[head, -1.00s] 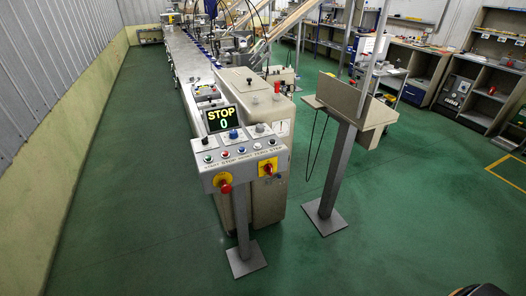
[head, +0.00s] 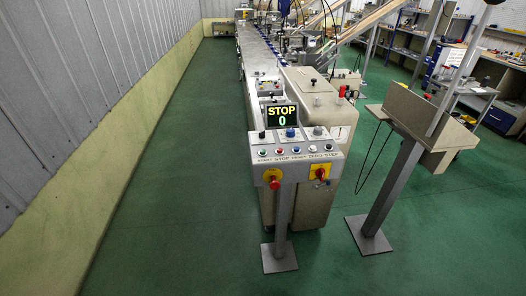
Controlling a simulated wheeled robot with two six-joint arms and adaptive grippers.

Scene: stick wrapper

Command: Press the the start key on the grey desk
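A grey control desk (head: 297,168) on a post stands in the middle of the head view. A row of small keys runs along its sloped face. The green key at the left end (head: 262,152) sits above lettering that appears to read START. Neither of my grippers is in view.
A beige stand (head: 405,120) on a post is to the right. Green floor (head: 185,210) is clear in front and left, up to the wall.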

